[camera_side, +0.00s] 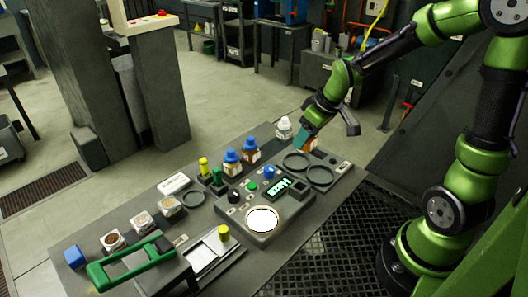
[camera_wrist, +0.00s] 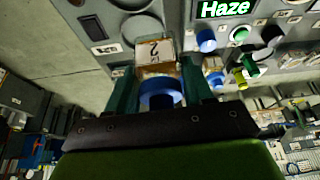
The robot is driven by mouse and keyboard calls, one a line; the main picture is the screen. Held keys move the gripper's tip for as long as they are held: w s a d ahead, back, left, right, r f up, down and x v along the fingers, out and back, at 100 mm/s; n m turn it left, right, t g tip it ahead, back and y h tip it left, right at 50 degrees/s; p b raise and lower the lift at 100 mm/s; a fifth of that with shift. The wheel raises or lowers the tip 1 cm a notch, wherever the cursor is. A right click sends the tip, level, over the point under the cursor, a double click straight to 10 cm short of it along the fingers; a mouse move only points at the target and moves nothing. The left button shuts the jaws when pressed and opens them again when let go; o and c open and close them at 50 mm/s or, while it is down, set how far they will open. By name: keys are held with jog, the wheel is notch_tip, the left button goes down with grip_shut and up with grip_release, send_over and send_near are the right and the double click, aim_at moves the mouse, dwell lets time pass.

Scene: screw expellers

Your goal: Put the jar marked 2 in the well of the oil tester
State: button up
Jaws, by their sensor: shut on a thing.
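My gripper (camera_side: 306,138) is shut on the jar marked 2 (camera_wrist: 155,55), gripping it near its blue lid (camera_wrist: 160,92). The jar has amber contents and a pale label with a 2. In the side view, its amber lower part (camera_side: 311,146) shows below the fingers, at the back right of the bench by two dark rings. The oil tester (camera_side: 285,213) is a grey box with a lit display (camera_side: 280,188), which reads Haze in the wrist view (camera_wrist: 224,8). A dark squarish part (camera_side: 300,191) sits beside the display; I cannot tell clearly whether it is the well.
Two blue-lidded amber jars (camera_side: 250,151) and a white-lidded jar (camera_side: 284,127) stand along the bench's back edge. A bright white disc (camera_side: 262,220) is at the tester's front. Sample boxes (camera_side: 142,221) and a green-handled device (camera_side: 128,262) are at the left.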

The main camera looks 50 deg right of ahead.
notch_tip(320, 180, up, 6)
jog(key=shift+f, duration=0.25)
jog(key=s+a+n+y, duration=0.1)
jog(key=s+a+n, duration=0.15)
jog(key=a, duration=0.75)
jog(key=s+a+n+y, duration=0.1)
jog(key=a+n, duration=0.3)
jog(key=a, duration=0.7)
jog(key=shift+m+g, duration=0.25)
jog(key=shift+g, duration=0.15)
jog(key=shift+s+f, duration=0.15)
jog(key=shift+f, duration=4.85)
jog(key=shift+f, duration=0.55)
jog(key=shift+f, duration=0.3)
jog(key=shift+f, duration=0.25)
